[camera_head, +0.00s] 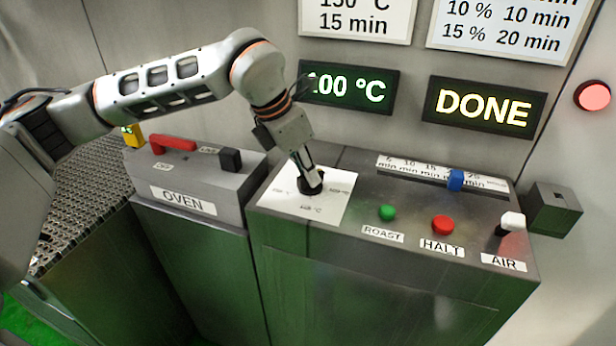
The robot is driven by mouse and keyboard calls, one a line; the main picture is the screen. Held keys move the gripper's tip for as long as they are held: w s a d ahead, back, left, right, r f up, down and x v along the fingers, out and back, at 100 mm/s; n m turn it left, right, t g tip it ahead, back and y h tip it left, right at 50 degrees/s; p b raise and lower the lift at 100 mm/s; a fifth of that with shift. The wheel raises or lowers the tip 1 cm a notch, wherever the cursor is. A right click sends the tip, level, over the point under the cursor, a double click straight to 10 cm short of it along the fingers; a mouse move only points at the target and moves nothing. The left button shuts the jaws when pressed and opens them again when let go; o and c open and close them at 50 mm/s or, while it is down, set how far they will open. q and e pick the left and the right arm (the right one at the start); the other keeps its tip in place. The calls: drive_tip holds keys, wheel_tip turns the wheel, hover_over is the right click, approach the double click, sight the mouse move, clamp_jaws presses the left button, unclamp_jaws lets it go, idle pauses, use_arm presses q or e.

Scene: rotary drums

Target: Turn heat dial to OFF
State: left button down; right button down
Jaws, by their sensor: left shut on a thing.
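The heat dial (311,184) is a black knob on a white label plate (334,213) at the left of the control box top. Small temperature markings surround it, too small to read fully. My left gripper (308,172) reaches down from above and is shut on the dial. The gripper hides part of the knob, so I cannot tell which marking it points to. The green display (348,87) behind reads about 100 °C, its first digit partly covered by my arm. My right gripper is not in view.
A slider with a blue knob (456,180), a green ROAST button (387,213), a red HALT button (442,225) and a white-tipped AIR lever (511,222) share the box. A DONE display (484,107) hangs behind. An OVEN box (190,180) with a red handle (172,143) stands left.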

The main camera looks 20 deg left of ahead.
use_arm(q)
drive_tip(key=n+y+b, duration=0.1)
drive_tip(key=n, duration=0.2)
drive_tip(key=shift+d+f+n+t, duration=0.1)
drive_tip(key=shift+n+t, duration=0.2)
drive_tip(key=shift+n, duration=0.1)
drive_tip(key=n+y+b, duration=0.1)
drive_tip(key=n, duration=0.2)
drive_tip(key=shift+s+d+y, duration=0.1)
drive_tip(key=shift+y, duration=0.2)
drive_tip(key=shift+n, duration=0.3)
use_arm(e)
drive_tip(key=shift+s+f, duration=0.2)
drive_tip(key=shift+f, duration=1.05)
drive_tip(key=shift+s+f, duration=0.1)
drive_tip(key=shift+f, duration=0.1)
use_arm(q)
drive_tip(key=c, duration=2)
unclamp_jaws()
drive_tip(key=shift+c, duration=0.2)
drive_tip(key=v, duration=1.2)
drive_tip(key=shift+s+d, duration=0.15)
